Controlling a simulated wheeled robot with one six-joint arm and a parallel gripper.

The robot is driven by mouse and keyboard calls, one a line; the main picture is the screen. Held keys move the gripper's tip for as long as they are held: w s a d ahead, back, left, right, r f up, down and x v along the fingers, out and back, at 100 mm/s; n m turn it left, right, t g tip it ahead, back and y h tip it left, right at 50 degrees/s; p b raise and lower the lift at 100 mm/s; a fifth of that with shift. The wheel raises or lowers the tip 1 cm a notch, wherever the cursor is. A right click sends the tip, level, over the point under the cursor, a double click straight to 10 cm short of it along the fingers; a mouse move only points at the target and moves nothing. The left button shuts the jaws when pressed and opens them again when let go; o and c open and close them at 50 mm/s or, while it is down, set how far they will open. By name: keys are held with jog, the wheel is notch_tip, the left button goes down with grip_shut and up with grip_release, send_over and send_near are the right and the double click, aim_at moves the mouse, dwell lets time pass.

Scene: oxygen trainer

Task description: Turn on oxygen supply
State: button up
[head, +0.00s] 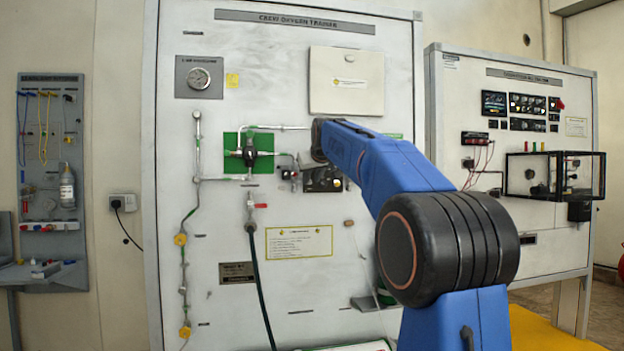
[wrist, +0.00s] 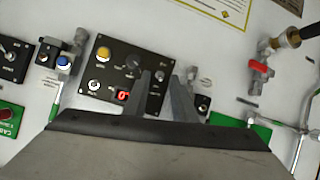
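A black control panel (wrist: 112,72) is in front of my gripper in the wrist view. It carries a yellow button (wrist: 103,53), a dark knob (wrist: 133,60), a silver toggle (wrist: 94,86), a small red-lit element (wrist: 123,96) and another small control (wrist: 160,75). Its labels are too small to read. My gripper (wrist: 168,73) has its two grey fingers apart, with no object visible between them; they overlap the panel's right side in view. Contact cannot be told. In the head view the panel (head: 322,180) is partly hidden by my arm, and the fingers are hidden.
A red-handled valve (wrist: 259,67) with a hose fitting is at right in the wrist view. The head view shows a regulator (head: 250,151) on a green plate, pipes, a gauge (head: 199,78) and a closed white box (head: 346,80). A second trainer board (head: 520,230) stands at right.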

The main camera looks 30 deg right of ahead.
jog(key=v, duration=1.7)
jog(key=shift+s, duration=0.2)
jog(key=shift+f, duration=0.1)
jog(key=s+a+f+g+y, duration=0.1)
jog(key=s+a+f, duration=0.4)
jog(key=s+f, duration=0.7)
jog(key=s+a+f+g+y, duration=0.1)
jog(key=s+a+f+g, duration=0.2)
jog(key=s+f, duration=1)
jog(key=s+a+f+n+g+y, duration=0.1)
jog(key=s+a+f, duration=0.8)
jog(key=f, duration=2)
jog(key=s+g, duration=0.1)
jog(key=s, duration=0.2)
jog(key=shift+s+a+f+g+y, duration=0.15)
jog(key=shift+s+a+g+y, duration=0.15)
jog(key=shift+g, duration=0.1)
jog(key=shift+w, duration=0.1)
